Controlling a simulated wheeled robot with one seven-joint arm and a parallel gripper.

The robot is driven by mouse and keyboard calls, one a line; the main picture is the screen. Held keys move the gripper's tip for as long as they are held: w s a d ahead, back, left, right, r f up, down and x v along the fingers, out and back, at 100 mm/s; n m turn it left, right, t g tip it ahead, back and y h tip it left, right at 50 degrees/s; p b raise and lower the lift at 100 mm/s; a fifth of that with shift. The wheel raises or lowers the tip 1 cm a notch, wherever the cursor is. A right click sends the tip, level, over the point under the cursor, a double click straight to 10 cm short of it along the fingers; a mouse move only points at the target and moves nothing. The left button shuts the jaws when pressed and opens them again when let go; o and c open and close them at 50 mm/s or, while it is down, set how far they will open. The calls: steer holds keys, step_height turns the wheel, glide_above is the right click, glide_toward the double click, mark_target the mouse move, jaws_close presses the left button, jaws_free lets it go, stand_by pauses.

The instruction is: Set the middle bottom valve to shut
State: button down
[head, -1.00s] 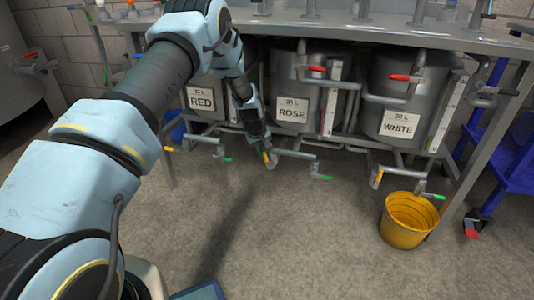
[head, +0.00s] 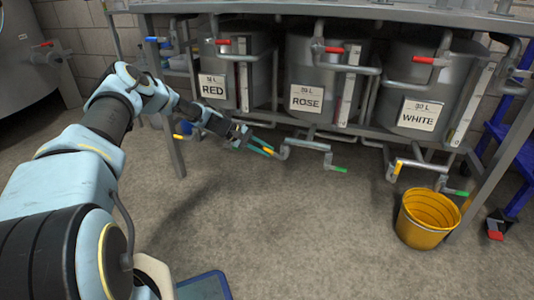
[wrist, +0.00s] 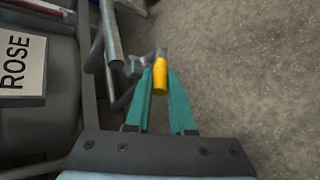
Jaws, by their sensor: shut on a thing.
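The middle bottom valve (head: 283,153) sits on the low pipe beneath the tank labelled ROSE (head: 307,98). Its yellow lever (head: 268,151) points left from the valve body, towards my gripper. My gripper (head: 262,147) reaches in from the left, low above the floor, with its teal fingers either side of the lever. In the wrist view, the yellow lever (wrist: 160,77) lies between the fingertips (wrist: 160,85), which are shut on it. The valve body behind the lever is small and partly hidden there.
A green-handled tap (head: 338,169) hangs right of the valve. The WHITE tank's yellow lever (head: 398,167) and an orange-yellow bucket (head: 428,218) stand further right. A bench leg (head: 172,145) is behind my arm.

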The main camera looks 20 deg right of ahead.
steer(key=shift+f+g+h+b, duration=0.45)
steer(key=shift+g+h+b, duration=0.05)
steer(key=shift+b, duration=0.2)
steer(key=c, duration=0.8)
jaws_free()
steer(key=shift+w+a, duration=0.1)
steer(key=p+v, duration=0.3)
steer(key=v, duration=0.7)
steer(key=shift+w+a, duration=0.1)
steer(key=shift+a, duration=0.25)
